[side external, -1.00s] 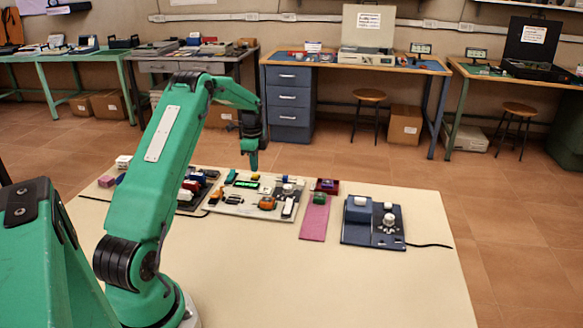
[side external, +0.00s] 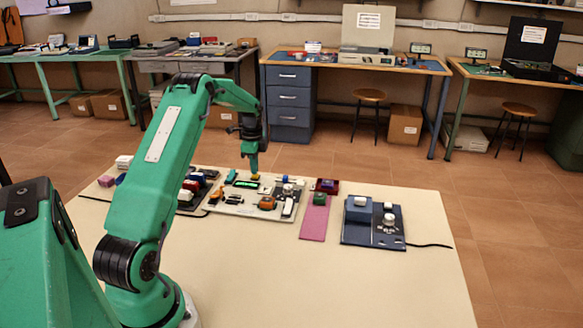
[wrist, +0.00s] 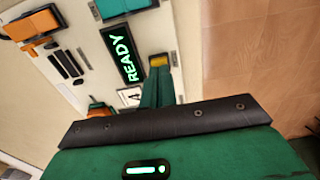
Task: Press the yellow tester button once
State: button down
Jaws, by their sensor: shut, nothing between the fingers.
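The yellow tester button (side external: 255,178) is on the far edge of a pale tester panel (side external: 232,208) on the table. It also shows in the wrist view (wrist: 158,60), beside a lit green display reading READY (wrist: 123,54). My gripper (side external: 254,173) is shut and empty, pointing down right over the button. In the wrist view its green fingertips (wrist: 157,70) overlap the near side of the button and partly hide it. I cannot tell whether they touch it or whether it is pressed down.
The panel also carries an orange part (side external: 267,203) and several other small controls close to my gripper. A pink strip (side external: 314,222) and a blue device (side external: 372,235) with a cable stand to the right. The front of the cream table (side external: 330,285) is clear.

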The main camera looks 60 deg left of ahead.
aim_at(257, 175)
jog(key=shift+f, duration=0.65)
dwell(0.5)
jog(key=shift+r, duration=3.55)
jog(key=s+d+r+n+t+y, duration=0.1)
jog(key=s+d+r+n, duration=0.1)
jog(key=d+r, duration=0.75)
jog(key=s+d+r+n+t, duration=0.1)
jog(key=d+r+n, duration=0.1)
jog(key=d+r, duration=0.8)
jog(key=s+d+f+n+t, duration=0.1)
jog(key=s+d+f+n, duration=0.1)
jog(key=s+d, duration=0.7)
jog(key=s+d+f+n+t+h, duration=0.1)
jog(key=s+d+f+n+t, duration=0.1)
jog(key=s+d, duration=0.7)
jog(key=shift+d+n+t, duration=0.3)
jog(key=shift+d+n, duration=0.2)
jog(key=shift+d, duration=0.4)
